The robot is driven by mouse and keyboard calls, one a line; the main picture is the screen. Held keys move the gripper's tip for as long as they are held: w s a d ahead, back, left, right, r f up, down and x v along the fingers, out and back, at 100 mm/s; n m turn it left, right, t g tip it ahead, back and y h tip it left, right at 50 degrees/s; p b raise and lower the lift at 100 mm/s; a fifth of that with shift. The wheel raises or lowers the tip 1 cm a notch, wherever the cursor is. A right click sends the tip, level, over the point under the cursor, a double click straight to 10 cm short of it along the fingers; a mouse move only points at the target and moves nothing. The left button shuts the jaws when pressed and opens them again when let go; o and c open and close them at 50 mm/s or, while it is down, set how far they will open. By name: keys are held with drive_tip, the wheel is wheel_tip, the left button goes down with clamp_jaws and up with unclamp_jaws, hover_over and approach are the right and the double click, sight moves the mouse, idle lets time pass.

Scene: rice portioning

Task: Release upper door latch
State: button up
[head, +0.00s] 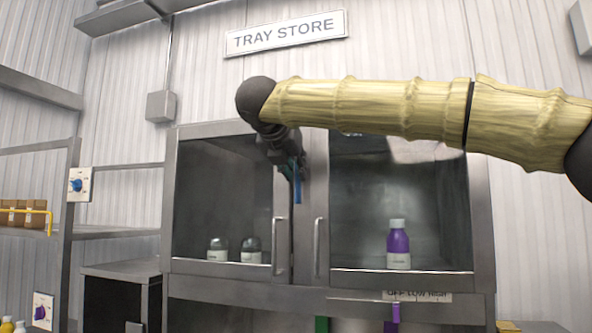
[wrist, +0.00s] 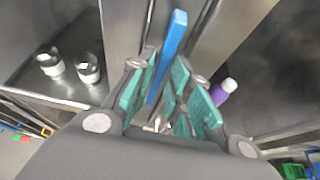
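A steel cabinet with two glass doors stands ahead: the left door (head: 222,199) and the right door (head: 352,180) look closed. A slim blue bar (head: 298,184), which looks like the upper door latch, shows near the seam between the doors. My gripper (head: 285,168) is in front of the cabinet's upper middle, pointing at it. In the wrist view, the blue bar (wrist: 166,52) stands between my gripper's green-padded fingers (wrist: 166,95). The fingers are apart, with a gap beside the bar; whether either pad touches it is unclear. The bar's base is hidden.
Two clear bottles (head: 218,250) stand behind the left glass, and a purple bottle (head: 398,245) behind the right. Vertical handles (head: 278,246) flank the seam. A TRAY STORE sign (head: 286,34) hangs above. Shelving (head: 70,180) stands at left.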

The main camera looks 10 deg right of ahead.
drive_tip(key=v, duration=1.1)
drive_tip(key=shift+f, duration=0.15)
